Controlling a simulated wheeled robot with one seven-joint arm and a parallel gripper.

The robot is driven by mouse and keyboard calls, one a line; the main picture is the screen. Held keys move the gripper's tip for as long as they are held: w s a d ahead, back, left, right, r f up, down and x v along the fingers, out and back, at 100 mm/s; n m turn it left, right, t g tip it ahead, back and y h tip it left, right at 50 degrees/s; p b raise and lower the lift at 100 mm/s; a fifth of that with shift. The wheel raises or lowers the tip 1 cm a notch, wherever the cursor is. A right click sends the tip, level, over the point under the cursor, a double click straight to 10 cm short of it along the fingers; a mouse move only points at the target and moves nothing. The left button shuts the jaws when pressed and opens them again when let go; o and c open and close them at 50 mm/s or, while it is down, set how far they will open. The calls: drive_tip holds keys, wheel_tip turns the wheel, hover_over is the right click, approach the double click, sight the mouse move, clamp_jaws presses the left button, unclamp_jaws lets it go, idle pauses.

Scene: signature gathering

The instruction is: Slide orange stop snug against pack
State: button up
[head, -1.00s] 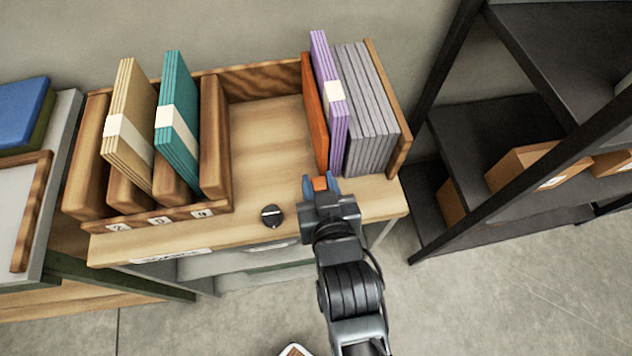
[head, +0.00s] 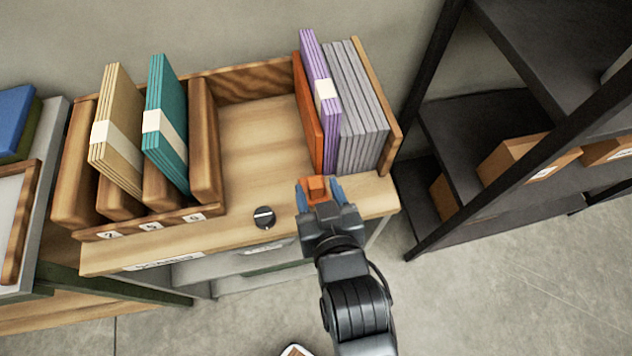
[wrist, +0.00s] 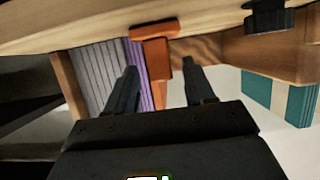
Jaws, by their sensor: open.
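The orange stop (head: 307,112) stands upright on the wooden unit, directly left of the purple pack (head: 317,88), which has a white band. No clear gap shows between them, but the head view cannot confirm contact along the whole face. The stop's orange front tab (head: 316,186) sticks out at the front edge. My gripper (head: 320,194) is open, with one finger on each side of the tab. In the wrist view the stop (wrist: 156,72) shows between my spread fingers (wrist: 159,80), with purple (wrist: 137,55) beside it.
Grey packs (head: 359,105) stand right of the purple one, against a wooden end panel (head: 379,105). A black knob (head: 264,217) sits at the front edge. Tan (head: 118,125) and teal (head: 167,125) packs stand in slots at left. The middle bay is empty. A dark shelf rack stands at right.

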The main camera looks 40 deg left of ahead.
drive_tip(key=v, duration=0.5)
drive_tip(key=shift+d, duration=0.1)
idle(0.4)
drive_tip(key=s+d+m+t+h, duration=0.2)
drive_tip(key=s+d+m, duration=0.1)
drive_tip(key=d, duration=0.8)
drive_tip(key=s+d+m+t+h, duration=0.2)
drive_tip(key=s+d, duration=0.1)
drive_tip(key=d, duration=0.8)
drive_tip(key=s+d+r+m+t+h, duration=0.2)
drive_tip(key=s+d+r+m+h, duration=0.3)
drive_tip(key=s+d+r, duration=0.6)
drive_tip(key=shift+s+h, duration=0.7)
drive_tip(key=shift+s, duration=0.05)
drive_tip(key=shift+d, duration=0.1)
